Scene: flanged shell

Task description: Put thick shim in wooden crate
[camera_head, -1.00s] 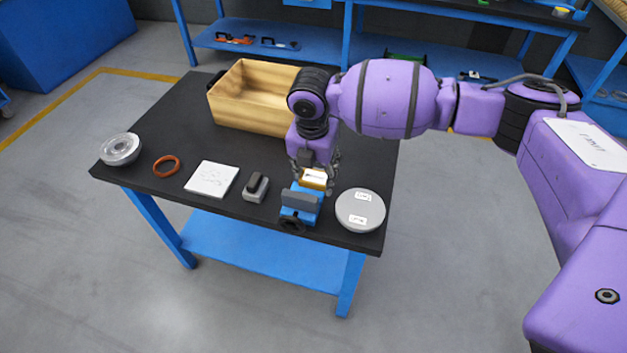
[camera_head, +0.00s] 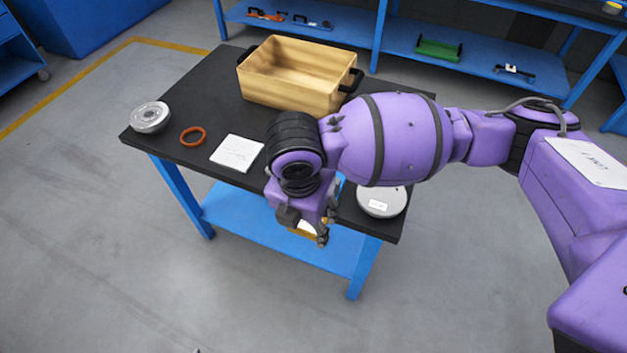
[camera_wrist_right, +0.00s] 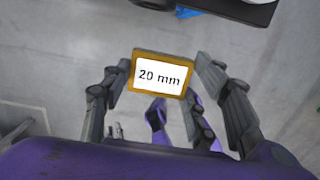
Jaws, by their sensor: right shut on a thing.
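The thick shim is a yellow-orange block with a white "20 mm" label. In the right wrist view the shim (camera_wrist_right: 161,75) sits between the fingers of my right gripper (camera_wrist_right: 165,95), which is shut on it. In the head view my right gripper (camera_head: 308,228) holds the shim (camera_head: 306,229) past the table's front edge, mostly hidden by the wrist. The wooden crate (camera_head: 297,75) stands at the back of the black table, open on top and empty as far as I see, with dark handles at its ends. My left gripper is not in view.
On the black table (camera_head: 205,93) are a metal flanged part (camera_head: 150,117), an orange ring (camera_head: 192,136), a white square plate (camera_head: 236,153) and a grey disc (camera_head: 382,203). My right arm hides the blue vise.

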